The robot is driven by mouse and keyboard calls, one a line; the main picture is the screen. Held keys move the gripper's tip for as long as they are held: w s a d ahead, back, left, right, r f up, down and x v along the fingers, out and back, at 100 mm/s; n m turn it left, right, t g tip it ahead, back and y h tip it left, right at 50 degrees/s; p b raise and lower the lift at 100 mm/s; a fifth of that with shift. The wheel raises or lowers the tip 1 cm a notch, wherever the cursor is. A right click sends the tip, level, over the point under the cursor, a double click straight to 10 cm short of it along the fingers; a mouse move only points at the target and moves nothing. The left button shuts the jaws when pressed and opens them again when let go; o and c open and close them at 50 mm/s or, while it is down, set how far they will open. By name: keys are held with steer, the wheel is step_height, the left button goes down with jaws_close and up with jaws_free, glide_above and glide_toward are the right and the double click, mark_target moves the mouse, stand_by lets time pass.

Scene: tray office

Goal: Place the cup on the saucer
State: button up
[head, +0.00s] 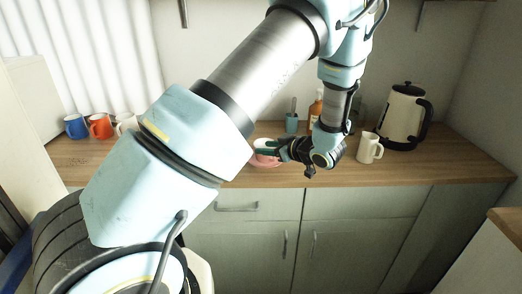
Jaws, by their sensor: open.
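A pink saucer (262,161) lies on the wooden counter in the middle of the head view, partly behind my arm and gripper. A white, rounded thing (262,143), which looks like a cup, shows just above the saucer at my fingertips. My gripper (268,151) reaches in from the right, pointing left, with its jaws open. It is right beside the white cup and over the saucer. My arm and fingers hide part of both, so I cannot tell whether the cup rests fully on the saucer or touches a finger.
A cream kettle (400,118) and a cream mug (369,148) stand to the right. A teal tumbler (292,125) and a brown bottle (315,110) stand behind my gripper. Blue (76,126), orange (100,126) and white (125,122) mugs stand at the left. The right counter (450,168) is clear.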

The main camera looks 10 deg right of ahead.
steer(key=b+v, duration=0.2)
steer(key=v, duration=0.6)
steer(key=w+h, duration=0.1)
steer(key=w, duration=0.1)
steer(key=w+a+r+m+h, duration=0.1)
steer(key=w, duration=0.1)
steer(key=w+a+h, duration=0.1)
steer(key=w, duration=0.1)
steer(key=shift+r+m+h, duration=0.3)
steer(key=shift+h, duration=0.1)
steer(key=s+a+m+g+h, duration=0.1)
steer(key=s+a+m+g, duration=0.2)
steer(key=s+a+g, duration=0.2)
steer(key=s+a+r+m+g+h, duration=0.1)
steer(key=s+a+m+g, duration=0.3)
steer(key=s+a, duration=0.7)
steer(key=a+g+h, duration=0.1)
steer(key=a, duration=0.7)
steer(key=shift+a+m, duration=0.15)
steer(key=shift+m, duration=0.15)
